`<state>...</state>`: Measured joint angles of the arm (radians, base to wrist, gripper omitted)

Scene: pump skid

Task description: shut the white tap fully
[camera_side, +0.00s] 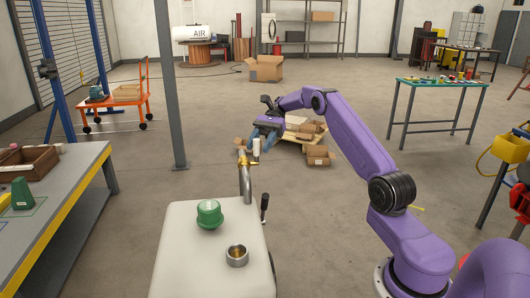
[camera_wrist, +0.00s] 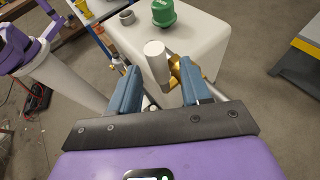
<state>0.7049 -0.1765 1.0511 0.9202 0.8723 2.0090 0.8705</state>
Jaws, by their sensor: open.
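The white tap handle (camera_side: 256,147) is a short white cylinder beside a brass valve body (camera_side: 242,157) on top of an upright metal pipe (camera_side: 246,185). In the wrist view the white handle (camera_wrist: 157,62) shows between my two blue fingers, with part of the brass body (camera_wrist: 174,66) behind the right finger. My gripper (camera_wrist: 159,68) is open, one finger on each side of the handle, and gaps show on both sides. In the side view my gripper (camera_side: 259,137) is at the handle's upper end. Contact cannot be told.
A pale skid housing (camera_side: 180,250) carries a green knob (camera_side: 209,214) and a metal cup-like fitting (camera_side: 237,255). A black-handled lever (camera_side: 264,203) stands at its right edge. A workbench (camera_side: 75,190) is at left. Cardboard boxes (camera_side: 318,155) lie on the floor behind my gripper.

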